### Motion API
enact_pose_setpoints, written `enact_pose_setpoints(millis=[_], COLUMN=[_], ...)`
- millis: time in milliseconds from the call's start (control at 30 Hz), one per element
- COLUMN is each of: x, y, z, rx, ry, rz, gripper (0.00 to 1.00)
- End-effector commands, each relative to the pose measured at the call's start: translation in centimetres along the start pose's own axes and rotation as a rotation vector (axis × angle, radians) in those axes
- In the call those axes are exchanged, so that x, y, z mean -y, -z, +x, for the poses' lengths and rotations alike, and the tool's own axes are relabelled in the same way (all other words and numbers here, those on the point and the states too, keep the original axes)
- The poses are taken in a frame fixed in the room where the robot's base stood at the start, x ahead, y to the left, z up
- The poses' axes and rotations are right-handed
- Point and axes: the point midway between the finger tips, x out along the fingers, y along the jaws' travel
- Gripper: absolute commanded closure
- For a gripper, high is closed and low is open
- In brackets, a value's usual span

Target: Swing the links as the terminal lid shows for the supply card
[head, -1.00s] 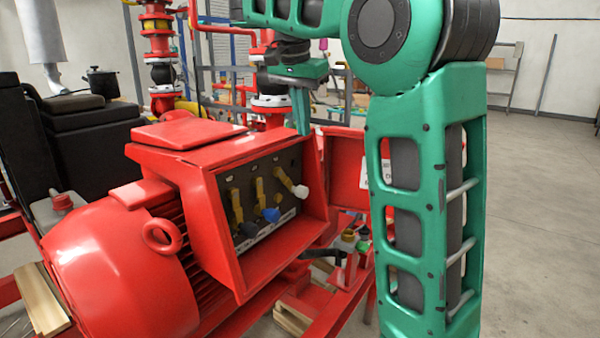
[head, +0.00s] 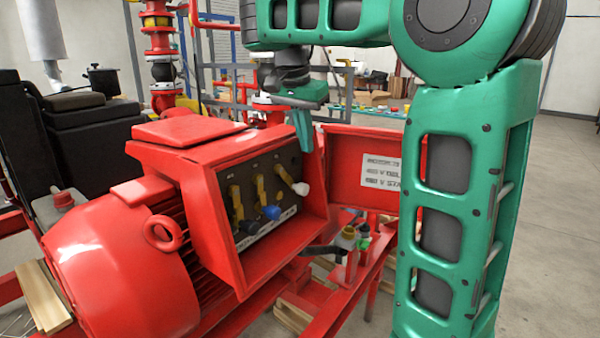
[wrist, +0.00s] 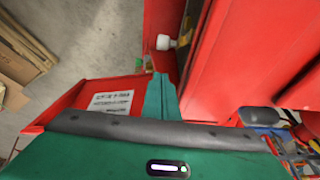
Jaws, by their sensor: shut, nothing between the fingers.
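The red terminal box (head: 222,262) is open on the motor and holds three brass links in a row. The left link has a black or dark knob (head: 240,227), the middle link a blue knob (head: 271,212), the right link a white knob (head: 301,189). The right link slants down to the right; the other two hang nearly straight down. The open red lid (head: 345,160) carries a white label (head: 381,171), too small to read fully. My gripper (head: 304,132) is shut and empty at the box's upper right edge. The wrist view shows the white knob (wrist: 164,42) beyond the fingers (wrist: 160,88).
The red motor (head: 115,265) with its lifting eye fills the lower left. Red pipework (head: 160,50) rises behind the box. Grey floor (head: 565,200) is clear at the right.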

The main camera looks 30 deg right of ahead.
Motion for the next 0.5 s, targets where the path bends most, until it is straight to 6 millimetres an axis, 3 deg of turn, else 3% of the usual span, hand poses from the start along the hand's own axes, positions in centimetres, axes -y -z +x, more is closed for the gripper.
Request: enact_pose_setpoints(millis=[333, 500], x=[-0.1, -0.1], y=[-0.1, -1.9], z=[4.9, 6.4], rx=[0.002, 0.001], ry=[-0.002, -0.001], rz=[-0.001, -0.001], gripper=[1.00, 1.00])
